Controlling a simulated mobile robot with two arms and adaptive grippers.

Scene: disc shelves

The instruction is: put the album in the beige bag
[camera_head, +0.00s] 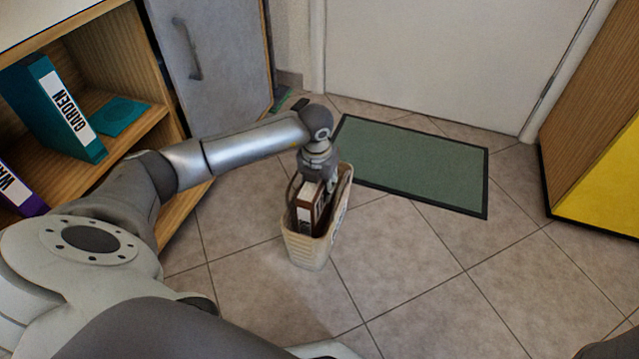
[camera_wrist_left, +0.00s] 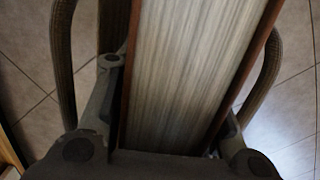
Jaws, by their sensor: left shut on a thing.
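The album (camera_head: 308,207) is brown with a white label on its spine. It stands upright, at least partly inside the beige bag (camera_head: 307,250) on the tiled floor. My left gripper (camera_head: 316,182) is at the bag's mouth, shut on the album. In the left wrist view the album (camera_wrist_left: 190,75) shows its pale page edges between brown covers, with a finger on each side. The bag's handles (camera_wrist_left: 62,60) curve on both sides of it. The album's lower part is hidden by the bag. My right gripper is not in view.
A wooden shelf (camera_head: 130,45) at left holds a teal binder (camera_head: 45,105) and a purple one (camera_head: 18,190). A green mat (camera_head: 420,165) lies behind the bag before a white door (camera_head: 440,60). A wood and yellow cabinet (camera_head: 605,180) stands right. Floor right of the bag is clear.

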